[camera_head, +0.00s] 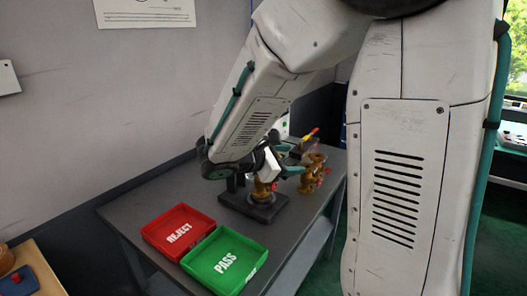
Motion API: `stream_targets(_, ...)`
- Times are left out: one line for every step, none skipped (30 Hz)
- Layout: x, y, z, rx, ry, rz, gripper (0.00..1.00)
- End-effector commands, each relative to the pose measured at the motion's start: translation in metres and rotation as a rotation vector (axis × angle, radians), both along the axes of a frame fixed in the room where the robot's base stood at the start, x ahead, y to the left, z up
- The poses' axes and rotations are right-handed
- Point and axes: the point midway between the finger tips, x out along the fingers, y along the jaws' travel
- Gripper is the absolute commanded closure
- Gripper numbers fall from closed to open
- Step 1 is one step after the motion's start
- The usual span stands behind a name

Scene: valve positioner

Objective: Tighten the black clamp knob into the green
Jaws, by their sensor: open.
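My gripper (288,165) is at the end of my arm, above the far part of the grey table, close to a brass valve (263,188). It is open, and its fingertips are small and partly covered by my arm. The brass valve sits on a black fixture base (254,208) with a dark upright part at its left. I cannot make out the black clamp knob or any green mark; my arm and gripper cover much of the fixture. I cannot tell whether the fingers touch anything.
A red REJECT tray (152,231) and a green PASS tray (258,262) lie on the near part of the table (178,190). More brass valves with red parts (314,172) stand right of the fixture. A wall runs along the left. A wooden surface (42,268) is at lower left.

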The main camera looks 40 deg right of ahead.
Motion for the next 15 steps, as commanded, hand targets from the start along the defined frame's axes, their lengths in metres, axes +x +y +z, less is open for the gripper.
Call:
stream_targets(0.023, 0.000, -0.010, -0.070, 0.073, 0.076, 0.40)
stream_targets(0.036, 0.000, -0.013, -0.113, 0.110, 0.124, 0.40)
stream_targets(0.054, 0.002, -0.019, -0.165, 0.155, 0.185, 0.40)
stream_targets(0.066, 0.004, -0.024, -0.201, 0.186, 0.229, 0.40)
stream_targets(0.076, 0.006, -0.028, -0.234, 0.214, 0.269, 0.40)
stream_targets(0.089, 0.009, -0.034, -0.274, 0.249, 0.317, 0.40)
stream_targets(0.098, 0.011, -0.038, -0.300, 0.270, 0.350, 0.40)
stream_targets(0.106, 0.014, -0.042, -0.323, 0.288, 0.380, 0.40)
stream_targets(0.114, 0.017, -0.047, -0.349, 0.310, 0.414, 0.40)
stream_targets(0.120, 0.019, -0.050, -0.365, 0.324, 0.436, 0.40)
stream_targets(0.125, 0.021, -0.053, -0.380, 0.336, 0.455, 0.40)
stream_targets(0.129, 0.023, -0.056, -0.394, 0.345, 0.474, 0.40)
stream_targets(0.132, 0.024, -0.057, -0.403, 0.352, 0.486, 0.40)
stream_targets(0.134, 0.024, -0.059, -0.408, 0.356, 0.492, 0.40)
stream_targets(0.137, 0.023, -0.059, -0.414, 0.360, 0.500, 0.40)
